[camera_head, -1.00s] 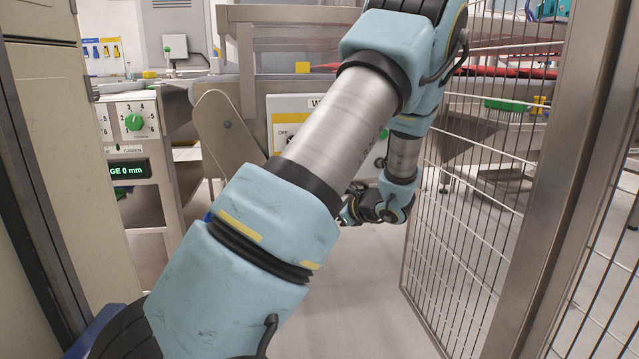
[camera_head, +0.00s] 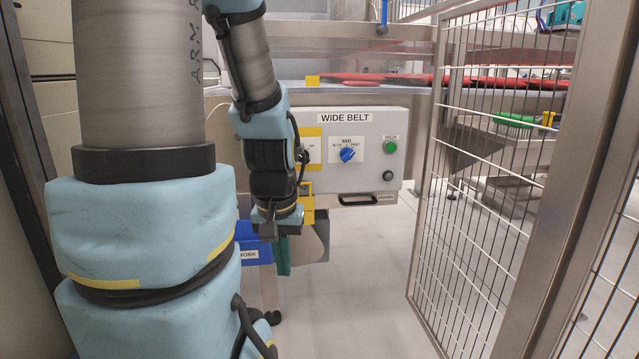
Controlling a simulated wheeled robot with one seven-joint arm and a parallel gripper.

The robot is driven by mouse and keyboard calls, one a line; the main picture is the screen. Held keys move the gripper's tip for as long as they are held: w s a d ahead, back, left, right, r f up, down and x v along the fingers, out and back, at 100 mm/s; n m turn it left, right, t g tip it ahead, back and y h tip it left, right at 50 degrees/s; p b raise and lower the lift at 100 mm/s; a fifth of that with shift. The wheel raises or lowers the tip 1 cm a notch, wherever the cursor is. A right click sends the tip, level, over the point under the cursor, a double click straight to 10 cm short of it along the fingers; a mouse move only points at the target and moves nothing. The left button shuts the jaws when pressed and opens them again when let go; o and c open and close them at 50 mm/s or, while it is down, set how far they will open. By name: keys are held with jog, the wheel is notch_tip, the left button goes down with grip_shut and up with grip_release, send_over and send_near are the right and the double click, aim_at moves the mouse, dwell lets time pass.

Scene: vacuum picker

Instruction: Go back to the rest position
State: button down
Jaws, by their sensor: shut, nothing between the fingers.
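My arm rises on the left of the head view, with a thick blue and metal upper part close to the camera. It bends over and its forearm hangs down left of the middle. My gripper (camera_head: 270,232) is at the low end of that forearm and points downward. It is small and dark here, shut and with nothing held. It hangs in front of a blue bin (camera_head: 252,250) and left of the grey control box (camera_head: 358,150) marked WIDE BELT.
The control box has a blue knob (camera_head: 347,154) and a green button (camera_head: 390,147). A wire mesh gate (camera_head: 470,200) stands to the right. Red items (camera_head: 390,80) lie on the belt behind the box. The floor (camera_head: 350,300) between bin and gate is clear.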

notch_tip(320, 180, up, 32)
jog(key=p, duration=3)
jog(key=shift+r+p, duration=0.2)
jog(key=shift+p, duration=0.2)
